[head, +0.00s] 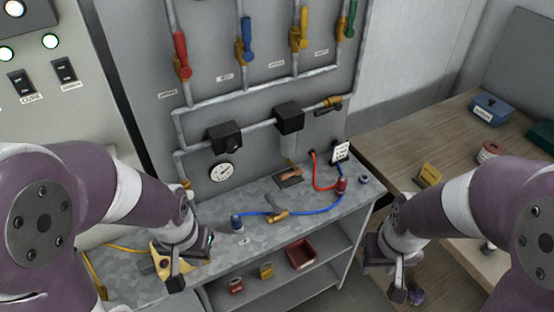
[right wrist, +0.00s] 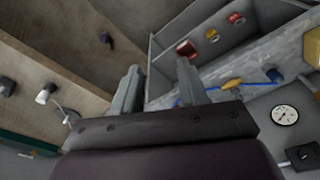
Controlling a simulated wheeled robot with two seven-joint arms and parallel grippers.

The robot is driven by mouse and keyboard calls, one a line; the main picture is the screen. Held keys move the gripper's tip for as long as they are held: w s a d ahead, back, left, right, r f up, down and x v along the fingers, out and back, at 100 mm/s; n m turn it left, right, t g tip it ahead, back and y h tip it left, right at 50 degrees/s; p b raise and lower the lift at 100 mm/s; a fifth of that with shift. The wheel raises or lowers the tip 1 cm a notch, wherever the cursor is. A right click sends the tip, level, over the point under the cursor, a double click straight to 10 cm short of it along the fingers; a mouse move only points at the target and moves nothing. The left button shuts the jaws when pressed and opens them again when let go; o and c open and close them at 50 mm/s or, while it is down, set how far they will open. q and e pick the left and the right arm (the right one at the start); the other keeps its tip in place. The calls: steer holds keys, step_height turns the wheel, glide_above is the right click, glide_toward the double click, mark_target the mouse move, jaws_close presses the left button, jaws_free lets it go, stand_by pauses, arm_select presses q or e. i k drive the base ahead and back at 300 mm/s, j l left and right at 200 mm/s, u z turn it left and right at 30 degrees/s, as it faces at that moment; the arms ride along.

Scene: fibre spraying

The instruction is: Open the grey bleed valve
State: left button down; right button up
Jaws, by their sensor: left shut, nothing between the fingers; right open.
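A brass valve (head: 331,102) with a dark grey-looking handle sits at the right end of the middle pipe on the back panel. I cannot tell for sure that it is the grey bleed valve, or how its handle is set. Another brass valve (head: 277,214) is in the blue hose on the metal bench; it also shows in the right wrist view (right wrist: 232,84). My left gripper (head: 174,284) is shut and empty at the bench's front left. My right gripper (head: 398,292) is open and empty, low and right of the bench; its spread fingers show in the right wrist view (right wrist: 157,84).
Red (head: 181,55), blue (head: 246,40), yellow (head: 300,28) and green (head: 349,19) valve handles line the panel above. A gauge (head: 226,172) hangs below the pipes. A red bin (head: 301,254) stands on the shelf. A wooden table (head: 400,140) with small boxes is at right.

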mark_target(277, 209)
steer(key=j+u, duration=0.2)
steer(key=u, duration=0.2)
steer(key=i+j+u, duration=0.1)
steer(key=u, duration=0.35)
steer(key=i+j+u, duration=0.1)
steer(key=u, duration=0.3)
